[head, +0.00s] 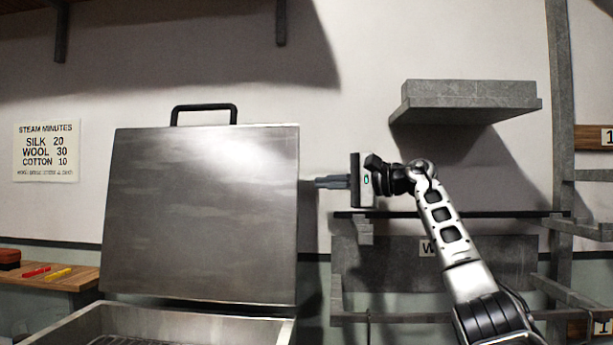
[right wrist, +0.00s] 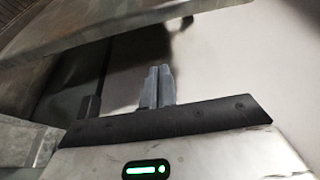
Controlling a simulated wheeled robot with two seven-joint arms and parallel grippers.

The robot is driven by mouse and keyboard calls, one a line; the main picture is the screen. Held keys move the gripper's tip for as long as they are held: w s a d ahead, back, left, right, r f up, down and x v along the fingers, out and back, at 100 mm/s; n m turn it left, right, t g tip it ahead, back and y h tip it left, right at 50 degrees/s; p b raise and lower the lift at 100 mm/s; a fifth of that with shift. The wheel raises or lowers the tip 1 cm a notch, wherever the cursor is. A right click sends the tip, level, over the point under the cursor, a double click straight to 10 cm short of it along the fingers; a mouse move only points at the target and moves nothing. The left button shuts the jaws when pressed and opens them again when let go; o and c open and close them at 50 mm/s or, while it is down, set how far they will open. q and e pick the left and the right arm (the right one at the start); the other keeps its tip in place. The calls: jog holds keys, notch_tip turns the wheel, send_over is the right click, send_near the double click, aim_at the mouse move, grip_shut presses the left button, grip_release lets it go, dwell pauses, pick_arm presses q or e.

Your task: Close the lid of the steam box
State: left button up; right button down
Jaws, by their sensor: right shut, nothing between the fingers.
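The steam box (head: 190,322) is a metal box at the bottom left of the head view, and part of its inside shows. Its square steel lid (head: 200,215) stands raised, nearly upright, with a black handle (head: 204,108) on its top edge. My right gripper (head: 318,182) is shut and empty, with its fingers pointing left beside the lid's right edge. I cannot tell whether the fingertips touch the lid or are behind its edge. The shut fingers also show in the right wrist view (right wrist: 157,86), below a metal edge. My left gripper is not in view.
A thick grey shelf (head: 465,100) is on the wall above my right arm. A metal rack (head: 435,260) stands behind that arm. A wooden ledge (head: 50,278) with a red and a yellow item is at the left. A steam-minutes sign (head: 46,150) hangs on the wall.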

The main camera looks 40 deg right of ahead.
jog(key=p+x, duration=0.1)
jog(key=x, duration=0.4)
jog(key=shift+r, duration=0.15)
jog(key=s+a+b, duration=0.1)
jog(key=s+a, duration=0.1)
jog(key=s, duration=0.1)
jog(key=shift+a+r, duration=0.2)
jog(key=shift+a, duration=0.2)
